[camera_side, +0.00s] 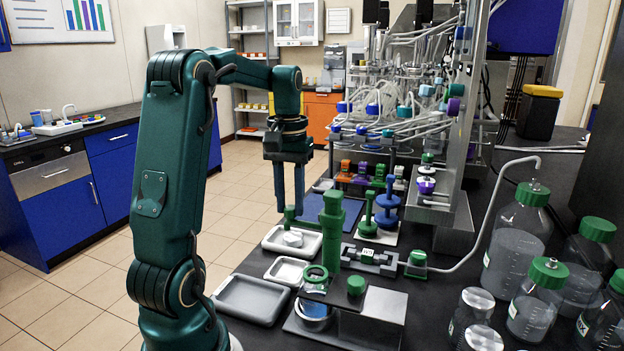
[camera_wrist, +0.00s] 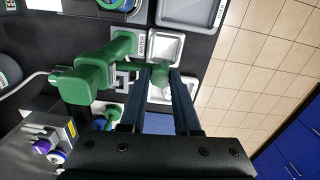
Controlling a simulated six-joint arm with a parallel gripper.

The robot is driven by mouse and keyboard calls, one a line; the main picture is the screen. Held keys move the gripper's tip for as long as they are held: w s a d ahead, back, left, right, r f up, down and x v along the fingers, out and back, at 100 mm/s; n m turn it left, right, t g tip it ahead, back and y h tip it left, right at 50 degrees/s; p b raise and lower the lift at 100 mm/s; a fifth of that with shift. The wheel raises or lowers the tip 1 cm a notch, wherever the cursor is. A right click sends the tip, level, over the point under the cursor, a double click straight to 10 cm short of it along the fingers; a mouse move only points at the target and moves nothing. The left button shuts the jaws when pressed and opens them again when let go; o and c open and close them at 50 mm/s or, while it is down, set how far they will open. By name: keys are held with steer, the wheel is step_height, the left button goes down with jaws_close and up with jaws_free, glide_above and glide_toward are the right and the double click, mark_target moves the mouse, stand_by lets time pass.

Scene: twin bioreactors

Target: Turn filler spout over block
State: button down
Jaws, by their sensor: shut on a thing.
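The green filler (camera_side: 332,213) stands as a column on the bench, with its spout (camera_side: 290,213) reaching left over a white tray. My gripper (camera_side: 289,208) points down with one finger on each side of the spout's end and is shut on it. In the wrist view, the filler (camera_wrist: 90,82) is at left and its spout (camera_wrist: 155,76) runs right to between my fingertips (camera_wrist: 160,74). A grey block-like fixture (camera_side: 368,260) with a white label lies right of the column; I cannot tell if it is the task's block.
A white tray (camera_side: 272,246) with a small pale piece lies below my gripper. A second white tray (camera_side: 287,271) and a grey tray (camera_side: 250,298) lie nearer.

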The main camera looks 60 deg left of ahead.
steer(key=shift+w+d+n, duration=0.1)
steer(key=shift+d+n, duration=1.8)
steer(key=shift+n, duration=1)
steer(key=shift+w+d+n, duration=0.1)
steer(key=shift+d+n, duration=1.75)
steer(key=shift+n, duration=1.05)
steer(key=shift+d+n, duration=1.9)
steer(key=shift+n, duration=1)
steer(key=c, duration=0.6)
jaws_free()
steer(key=shift+r, duration=0.15)
steer(key=shift+r, duration=2.45)
